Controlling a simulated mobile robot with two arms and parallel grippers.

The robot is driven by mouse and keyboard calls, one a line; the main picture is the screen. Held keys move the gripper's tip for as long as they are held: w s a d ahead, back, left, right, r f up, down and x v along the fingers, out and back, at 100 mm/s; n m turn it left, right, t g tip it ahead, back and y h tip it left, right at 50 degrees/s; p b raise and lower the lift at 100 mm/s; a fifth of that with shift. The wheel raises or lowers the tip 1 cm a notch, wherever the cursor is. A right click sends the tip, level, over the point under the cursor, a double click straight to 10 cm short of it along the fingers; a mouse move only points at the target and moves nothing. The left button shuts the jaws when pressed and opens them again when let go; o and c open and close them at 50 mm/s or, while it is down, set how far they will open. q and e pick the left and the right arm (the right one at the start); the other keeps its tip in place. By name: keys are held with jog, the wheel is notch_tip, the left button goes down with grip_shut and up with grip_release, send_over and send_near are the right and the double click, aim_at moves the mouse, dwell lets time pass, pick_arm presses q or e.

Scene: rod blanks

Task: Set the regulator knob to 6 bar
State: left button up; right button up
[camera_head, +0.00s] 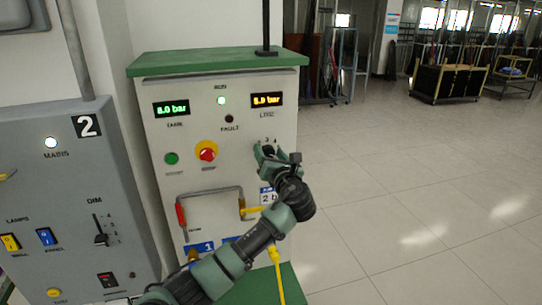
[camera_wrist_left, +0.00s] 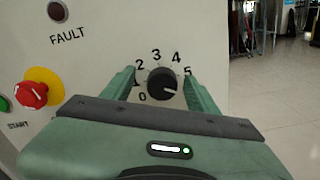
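The regulator knob (camera_wrist_left: 161,80) is a round black knob on the pale panel, with a dial printed 0 to 5 around it in the left wrist view. Its white mark points right and slightly down, just past the 5; any further number is hidden by a finger. My left gripper (camera_wrist_left: 161,92) is open, with one green finger on each side of the knob and a gap visible on both sides. In the head view my left gripper (camera_head: 267,153) is at the panel and largely covers the knob. The orange LINE display (camera_head: 267,100) is not clearly legible. My right gripper is not in view.
A red emergency button (camera_head: 206,152) on yellow and a green start button (camera_head: 171,158) sit left of the knob. A grey panel marked 2 (camera_head: 70,200) is at left.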

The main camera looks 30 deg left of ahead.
pick_arm(q)
jog(key=shift+f, duration=0.25)
jog(key=shift+s+d+f, duration=0.1)
jog(key=shift+d, duration=0.15)
jog(key=b+v, duration=0.3)
jog(key=v, duration=0.4)
jog(key=shift+s, duration=0.15)
